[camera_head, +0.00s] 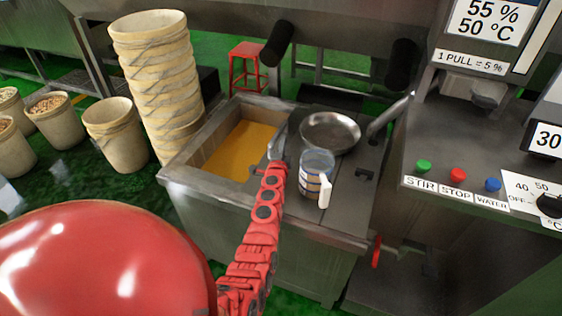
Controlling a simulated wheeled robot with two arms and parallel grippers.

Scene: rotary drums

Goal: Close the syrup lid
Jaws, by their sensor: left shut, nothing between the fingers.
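The syrup tank (185,179) is a steel box in the middle of the view. Its left part is uncovered and shows orange-yellow syrup (241,146). A flat metal lid (345,196) covers the right part, with a small dark handle (364,173) near its right side. My left gripper (277,148) is at the inner edge between the open syrup and the covered part. It is shut and holds nothing. Whether it touches the lid cannot be told. My right gripper is not in view.
A metal pan (330,132) and a clear measuring jug (316,170) with a white handle stand on the covered part. A control panel (470,180) with colored buttons is at right. Stacked buckets (160,85) stand behind left. A red stool (247,66) is at the back.

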